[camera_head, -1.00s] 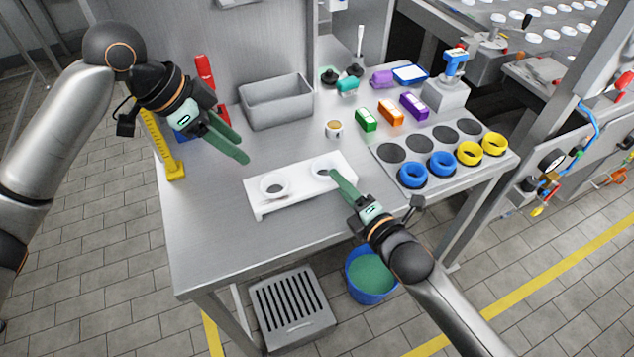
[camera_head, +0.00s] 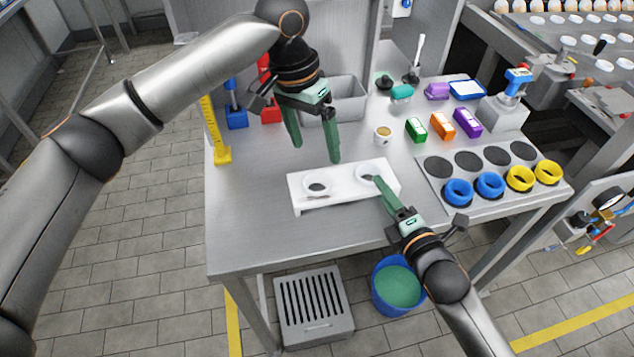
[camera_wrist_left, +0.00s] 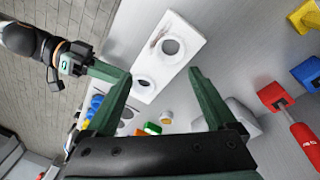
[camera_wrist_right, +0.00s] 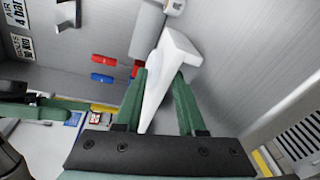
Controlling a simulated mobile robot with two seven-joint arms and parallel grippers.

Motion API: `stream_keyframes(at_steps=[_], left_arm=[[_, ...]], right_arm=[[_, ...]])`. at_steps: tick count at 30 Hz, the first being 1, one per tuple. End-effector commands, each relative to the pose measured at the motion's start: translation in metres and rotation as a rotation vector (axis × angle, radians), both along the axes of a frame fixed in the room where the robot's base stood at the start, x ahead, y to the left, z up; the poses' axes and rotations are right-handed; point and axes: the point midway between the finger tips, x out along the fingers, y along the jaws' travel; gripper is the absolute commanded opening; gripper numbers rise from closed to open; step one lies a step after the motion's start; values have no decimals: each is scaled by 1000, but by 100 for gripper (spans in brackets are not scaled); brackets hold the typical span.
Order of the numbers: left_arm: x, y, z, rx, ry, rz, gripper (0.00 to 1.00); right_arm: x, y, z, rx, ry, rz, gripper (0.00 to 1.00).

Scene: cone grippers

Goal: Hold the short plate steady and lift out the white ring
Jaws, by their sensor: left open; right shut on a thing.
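The short white plate (camera_head: 347,197) lies on the metal table with two round openings along it, and it also shows in the left wrist view (camera_wrist_left: 190,42). A pale rim that looks like the white ring (camera_head: 317,183) surrounds the left opening; white on white, its edges are hard to tell. My right gripper (camera_head: 377,181) is at the plate's right end, its fingers closed on either side of the plate in the right wrist view (camera_wrist_right: 160,76). My left gripper (camera_head: 316,151) is open and empty, pointing down above and behind the plate's left half.
A grey bin (camera_head: 345,103) stands behind my left gripper. A small cup (camera_head: 383,134) and green, orange and purple blocks stand to the right. A panel (camera_head: 432,198) with blue and yellow rings is at the right. The table left of the plate is clear.

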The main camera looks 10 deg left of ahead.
Motion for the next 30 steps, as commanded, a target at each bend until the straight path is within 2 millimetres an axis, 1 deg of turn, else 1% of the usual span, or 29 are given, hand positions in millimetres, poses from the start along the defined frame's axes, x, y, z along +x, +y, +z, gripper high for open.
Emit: stream_keyframes(at_steps=[1, 6, 11, 14, 17, 27, 30], left_arm=[[2, -3, 1, 38, 12, 66, 90], [7, -5, 3, 135, 35, 264, 90], [9, -5, 3, 173, 37, 350, 90], [9, -4, -3, 179, 38, 363, 90], [9, -4, -13, 179, 40, 363, 90], [9, -4, -64, 177, 42, 361, 90], [9, -5, -76, 175, 41, 360, 90]], right_arm=[[-1, -1, -6, -12, 11, -1, 0], [-1, -1, -6, -12, 12, -1, 0], [-1, -1, -7, -13, 13, -2, 0], [-1, -1, -7, -13, 13, -2, 0], [-1, -1, -7, -13, 14, -2, 0], [-1, -1, -7, -13, 14, -2, 0], [-1, -1, -7, -14, 15, -2, 0]])
